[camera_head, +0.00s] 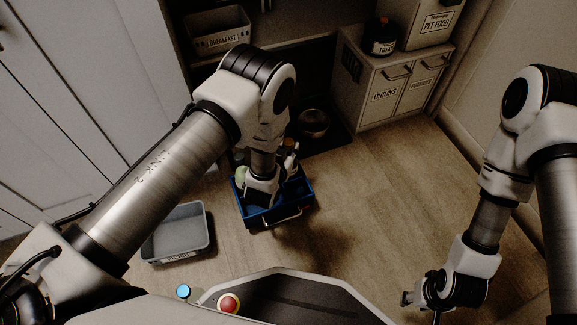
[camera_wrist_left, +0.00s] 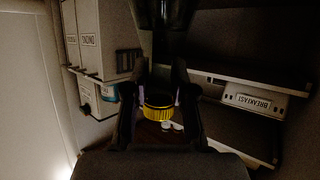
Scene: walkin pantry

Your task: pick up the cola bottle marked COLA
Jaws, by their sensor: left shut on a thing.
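My left gripper (camera_wrist_left: 160,112) is shut on an item with a ribbed yellow cap (camera_wrist_left: 158,112), which shows between the fingers in the left wrist view. No COLA marking can be read on it, so I cannot tell if it is the cola bottle. In the head view my left arm reaches down over a blue crate (camera_head: 269,218) on the floor; the wrist hides the fingertips and part of the contents. My right gripper (camera_head: 422,306) is at the lower right, apart from the crate, with its fingers spread and nothing between them.
A grey bin (camera_head: 180,252) stands on the floor left of the crate. A metal bowl (camera_head: 313,123) is behind it. A cabinet (camera_head: 392,93) with onion drawers holds a dark treat jar (camera_head: 382,38) and a pet food box (camera_head: 432,24). A BREAKFAST bin (camera_head: 219,42) sits on a shelf. Floor right of the crate is clear.

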